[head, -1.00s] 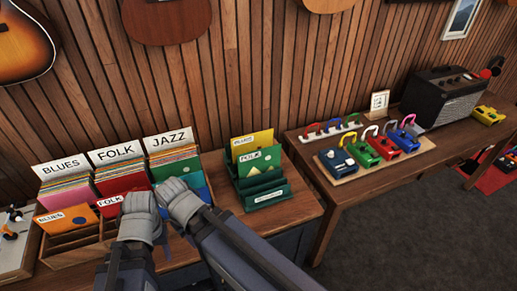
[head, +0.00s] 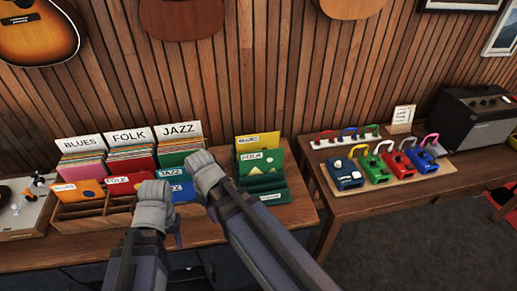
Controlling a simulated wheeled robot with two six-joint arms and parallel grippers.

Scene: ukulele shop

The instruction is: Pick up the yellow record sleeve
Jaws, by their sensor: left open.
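The yellow record sleeve (head: 258,144) stands at the back of a small green rack (head: 272,194), with a BLUES label at its upper left. A green FOLK sleeve (head: 263,166) stands in front and hides its lower part. My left gripper (head: 153,193) is open, in front of the wooden record crate, left of the green rack and apart from the yellow sleeve. My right gripper (head: 203,165) is nearer the rack, just left of it; its fingers are seen from behind, so I cannot tell its opening. I see nothing held in either.
A wooden crate (head: 82,211) holds rows of records with BLUES, FOLK and JAZZ dividers, and orange, red and blue sleeves in front. A turntable (head: 22,210) is at far left. A pedal board (head: 405,178) and an amplifier (head: 475,118) stand on the right table.

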